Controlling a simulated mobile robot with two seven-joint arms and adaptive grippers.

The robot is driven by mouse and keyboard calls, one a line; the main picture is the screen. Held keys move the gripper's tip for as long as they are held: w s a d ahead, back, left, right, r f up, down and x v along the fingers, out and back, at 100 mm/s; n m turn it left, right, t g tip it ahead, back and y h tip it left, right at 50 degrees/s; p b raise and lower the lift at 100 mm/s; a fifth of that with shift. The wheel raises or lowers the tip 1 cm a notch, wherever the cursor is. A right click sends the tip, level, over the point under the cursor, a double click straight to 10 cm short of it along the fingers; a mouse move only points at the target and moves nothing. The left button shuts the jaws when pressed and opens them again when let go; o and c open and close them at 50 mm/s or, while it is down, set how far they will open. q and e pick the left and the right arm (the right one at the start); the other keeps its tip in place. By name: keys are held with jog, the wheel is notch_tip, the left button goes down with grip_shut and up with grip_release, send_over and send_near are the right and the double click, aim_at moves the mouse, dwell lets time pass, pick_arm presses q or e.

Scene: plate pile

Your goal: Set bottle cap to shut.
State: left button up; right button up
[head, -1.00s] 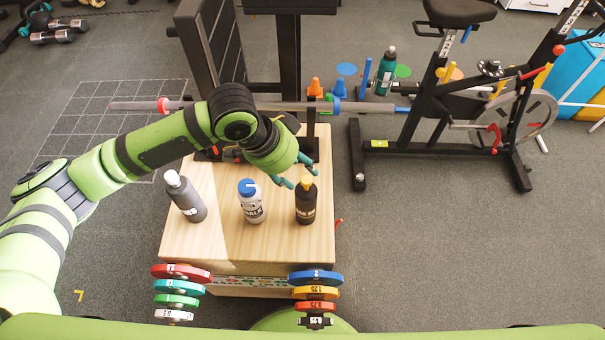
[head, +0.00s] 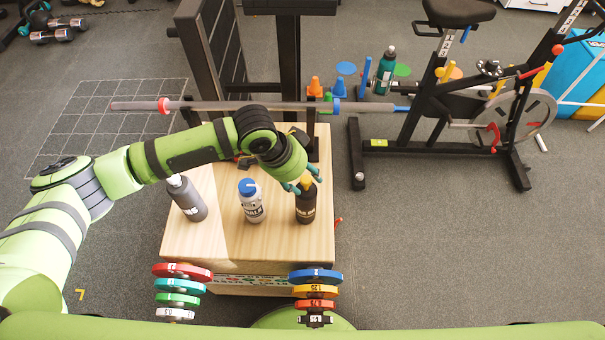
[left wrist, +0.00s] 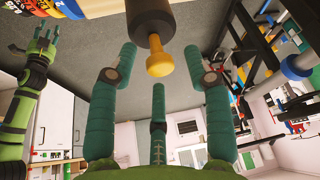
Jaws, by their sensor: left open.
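A black bottle (head: 305,208) with a yellow cap (head: 307,182) stands upright at the right of the wooden box top. In the left wrist view the yellow cap (left wrist: 158,62) shows as a knob on the dark bottle (left wrist: 150,22). My left gripper (head: 297,188) is at the height of this cap. Its teal fingers are spread, with the cap seen beyond and between their tips, apparently untouched. A pale bottle with a blue cap (head: 250,205) stands in the middle, and a grey bottle with a white cap (head: 188,200) stands at the left, partly below my arm.
The wooden box (head: 230,235) carries the bottles. A long barbell (head: 230,106) crosses behind it, and coloured weight plates (head: 316,277) hang in front. An exercise bike (head: 450,120) stands at the right. A green gripper (left wrist: 40,42), apparently my right one, shows in the left wrist view.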

pick_arm(q)
grip_shut()
jog(key=shift+s+f, duration=0.1)
jog(key=shift+f, duration=0.9)
grip_release()
jog(key=v, duration=1.2)
